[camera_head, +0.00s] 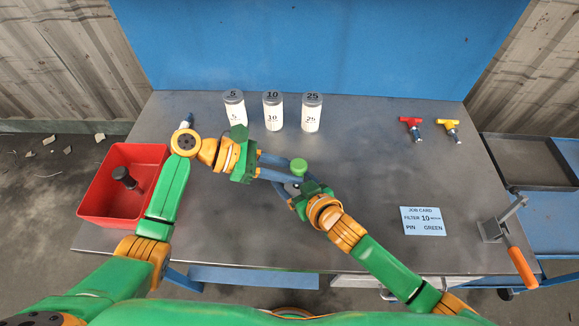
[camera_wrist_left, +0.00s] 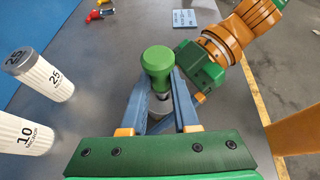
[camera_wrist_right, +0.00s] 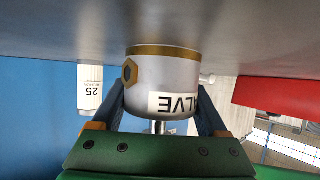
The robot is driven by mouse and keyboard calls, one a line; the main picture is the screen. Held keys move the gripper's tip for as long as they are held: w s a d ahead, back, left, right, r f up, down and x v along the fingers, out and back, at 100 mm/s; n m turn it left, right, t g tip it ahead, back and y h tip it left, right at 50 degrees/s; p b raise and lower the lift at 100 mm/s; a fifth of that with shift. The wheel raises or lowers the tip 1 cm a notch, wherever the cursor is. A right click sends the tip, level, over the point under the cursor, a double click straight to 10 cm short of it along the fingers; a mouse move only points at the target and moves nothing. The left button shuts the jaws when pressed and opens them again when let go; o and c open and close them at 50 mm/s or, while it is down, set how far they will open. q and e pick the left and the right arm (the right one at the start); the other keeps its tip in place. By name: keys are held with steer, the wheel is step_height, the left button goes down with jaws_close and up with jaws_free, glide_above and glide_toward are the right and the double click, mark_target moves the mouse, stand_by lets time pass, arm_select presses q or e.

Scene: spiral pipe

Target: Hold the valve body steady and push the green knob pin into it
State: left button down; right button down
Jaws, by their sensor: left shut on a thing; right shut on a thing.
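The green knob pin (camera_wrist_left: 158,62) stands upright between the blue fingers of my left gripper (camera_wrist_left: 158,92), which is shut on it. In the head view the green knob (camera_head: 298,168) shows above the valve body. The silver valve body (camera_wrist_right: 160,78), with a gold band and a label, is between the fingers of my right gripper (camera_wrist_right: 160,110), shut on it, against the grey table. A short metal shaft (camera_wrist_right: 159,127) shows at the valve's knob-side end. How deep the shaft sits is hidden.
Three white filter canisters (camera_head: 272,112) stand at the back. A red pin (camera_head: 411,127) and a yellow pin (camera_head: 451,128) lie at the back right. A job card (camera_head: 424,221) lies at right. A red bin (camera_head: 103,206) holds a dark part (camera_head: 124,177). An orange-handled lever (camera_head: 522,267) is at the right edge.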

arm_select(q)
steer(key=shift+f, duration=1.15)
steer(key=c, duration=0.6)
jaws_free()
steer(key=shift+f, duration=0.1)
steer(key=v, duration=1.2)
arm_select(e)
jaws_free()
